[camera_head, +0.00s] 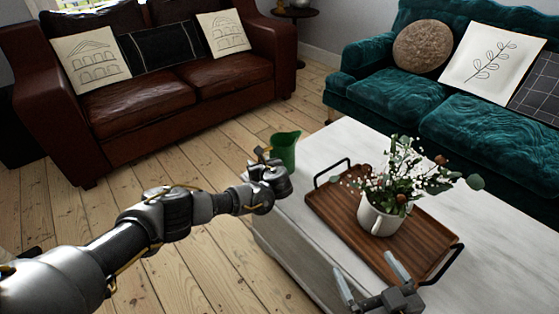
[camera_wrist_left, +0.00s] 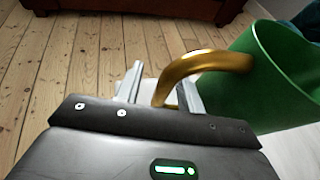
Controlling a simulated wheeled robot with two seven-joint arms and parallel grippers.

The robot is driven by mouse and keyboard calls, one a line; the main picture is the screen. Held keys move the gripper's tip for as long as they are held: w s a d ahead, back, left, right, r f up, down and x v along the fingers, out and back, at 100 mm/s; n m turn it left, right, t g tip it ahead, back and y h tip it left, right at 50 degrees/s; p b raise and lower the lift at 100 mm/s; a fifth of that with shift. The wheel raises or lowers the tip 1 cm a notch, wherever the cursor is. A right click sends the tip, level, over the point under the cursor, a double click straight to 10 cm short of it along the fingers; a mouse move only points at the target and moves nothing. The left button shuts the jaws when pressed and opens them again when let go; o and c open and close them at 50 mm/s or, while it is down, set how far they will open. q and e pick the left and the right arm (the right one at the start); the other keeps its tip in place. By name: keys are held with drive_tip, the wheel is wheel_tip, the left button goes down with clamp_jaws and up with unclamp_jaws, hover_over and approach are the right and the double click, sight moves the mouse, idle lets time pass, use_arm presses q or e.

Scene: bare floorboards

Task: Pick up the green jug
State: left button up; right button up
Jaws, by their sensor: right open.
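The green jug (camera_head: 286,146) is at the left edge of the white table in the head view; the arm partly covers it, and its base is hidden. In the left wrist view the green jug (camera_wrist_left: 280,75) fills the right side, with its gold handle (camera_wrist_left: 205,62) curving toward my gripper. My left gripper (camera_wrist_left: 160,90) has its fingers either side of the handle's lower end. I cannot tell whether they are closed on it. It also shows at the jug's front in the head view (camera_head: 264,155). My right gripper (camera_head: 371,283) is open and empty over the table's near part.
A wooden tray (camera_head: 335,214) with black handles lies on the white table (camera_head: 325,155), holding a white pot (camera_head: 380,218) of flowers. A brown sofa (camera_head: 140,100) and a teal sofa (camera_head: 400,92) stand behind. Bare floorboards (camera_head: 185,155) are clear at left.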

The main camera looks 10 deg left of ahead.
use_arm(q)
clamp_jaws()
drive_tip(key=shift+r, duration=0.2)
idle(0.6)
drive_tip(key=shift+r, duration=0.15)
drive_tip(key=shift+r+p, duration=0.35)
drive_tip(key=shift+r, duration=0.1)
wheel_tip(320, 180, up, 8)
drive_tip(key=p, duration=0.2)
drive_tip(key=shift+r+p, duration=0.25)
drive_tip(key=shift+p, duration=0.05)
use_arm(e)
drive_tip(key=s+d+f+m+g+h, duration=0.2)
drive_tip(key=s+d+f+g+h, duration=0.2)
drive_tip(key=d+f+g, duration=0.3)
drive_tip(key=shift+s+d+f+h, duration=0.4)
drive_tip(key=shift+s+f, duration=0.2)
drive_tip(key=shift+f, duration=0.35)
